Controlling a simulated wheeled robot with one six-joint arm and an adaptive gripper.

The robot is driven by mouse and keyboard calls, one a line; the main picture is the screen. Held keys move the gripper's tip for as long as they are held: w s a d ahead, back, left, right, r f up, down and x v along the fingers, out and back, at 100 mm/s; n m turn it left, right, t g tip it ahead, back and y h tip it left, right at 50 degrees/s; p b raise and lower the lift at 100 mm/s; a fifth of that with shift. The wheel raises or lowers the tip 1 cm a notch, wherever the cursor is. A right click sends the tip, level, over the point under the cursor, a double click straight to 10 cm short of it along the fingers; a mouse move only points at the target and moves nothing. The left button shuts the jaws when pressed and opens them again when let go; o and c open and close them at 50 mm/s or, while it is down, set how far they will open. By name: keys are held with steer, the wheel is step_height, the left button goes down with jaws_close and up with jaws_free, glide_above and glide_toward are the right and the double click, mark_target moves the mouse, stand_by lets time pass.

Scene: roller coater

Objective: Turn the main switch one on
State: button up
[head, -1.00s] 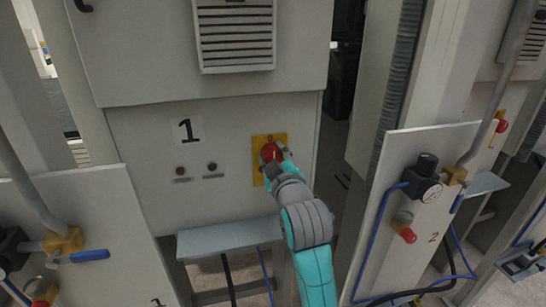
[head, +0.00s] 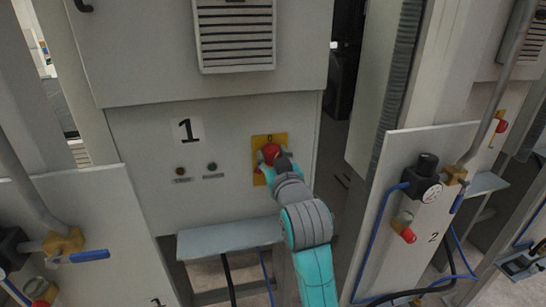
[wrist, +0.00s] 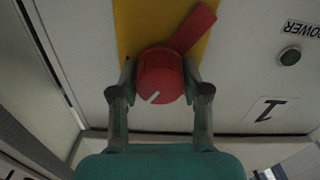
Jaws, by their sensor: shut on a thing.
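The main switch is a red rotary knob (head: 269,151) on a yellow plate (head: 256,141) of the panel marked 1. In the wrist view, the red knob (wrist: 160,76) has a red lever arm pointing to the upper right and a white mark on its face. My gripper (wrist: 157,84) has one finger on each side of the round part of the knob and is shut on it. In the head view, my gripper (head: 272,158) partly covers the knob and the lower plate.
A grey ledge (head: 228,238) juts out below. A panel marked 2 (head: 420,215) with valves and blue hoses stands to the right.

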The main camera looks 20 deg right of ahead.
steer(key=m, duration=0.5)
steer(key=shift+m, duration=0.3)
steer(key=m, duration=0.5)
steer(key=shift+m, duration=0.4)
steer(key=o, duration=1.1)
steer(key=shift+o, duration=0.2)
steer(key=shift+s, duration=0.1)
steer(key=s, duration=1.1)
steer(key=shift+s+a, duration=0.4)
